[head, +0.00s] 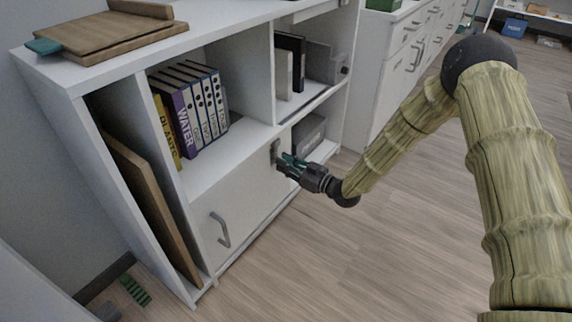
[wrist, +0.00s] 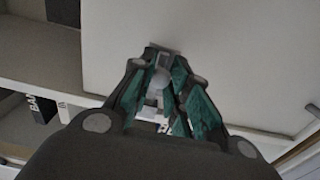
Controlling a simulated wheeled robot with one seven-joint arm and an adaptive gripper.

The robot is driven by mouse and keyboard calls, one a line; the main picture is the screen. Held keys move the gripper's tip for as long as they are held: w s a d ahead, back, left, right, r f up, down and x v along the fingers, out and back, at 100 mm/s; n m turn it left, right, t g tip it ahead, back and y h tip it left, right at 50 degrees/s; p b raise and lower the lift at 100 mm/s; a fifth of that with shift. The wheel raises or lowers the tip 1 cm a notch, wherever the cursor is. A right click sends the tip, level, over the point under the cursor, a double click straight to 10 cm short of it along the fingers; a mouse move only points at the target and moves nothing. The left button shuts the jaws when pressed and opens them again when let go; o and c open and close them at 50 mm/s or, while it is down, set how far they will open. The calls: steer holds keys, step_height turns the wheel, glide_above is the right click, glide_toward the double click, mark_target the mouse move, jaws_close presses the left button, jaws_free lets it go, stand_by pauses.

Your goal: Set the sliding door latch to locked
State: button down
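The white sliding door (head: 235,212) covers the lower middle compartment of the shelf desk and has a grey bar handle (head: 220,229). The small grey latch (head: 275,152) is at the door's upper right edge; its setting cannot be read. My gripper (head: 286,165), with teal finger pads, is right at the latch. In the wrist view, the fingers of my gripper (wrist: 166,70) point at the door panel (wrist: 225,50), with a light grey rounded knob (wrist: 160,80) between them. I cannot tell whether the fingers press on it. The fingers hide part of the latch.
Binders (head: 200,100) stand on the shelf above the door. A dark grey box (head: 309,133) sits in the compartment to the right. A brown board (head: 150,200) leans in the left compartment. The floor (head: 350,255) in front is clear.

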stand_by(0.3)
step_height(320, 180, up, 3)
steer(key=p, duration=0.3)
steer(key=shift+f, duration=0.1)
steer(key=c, duration=1.3)
jaws_free()
steer(key=shift+c, duration=0.2)
steer(key=v, duration=1.2)
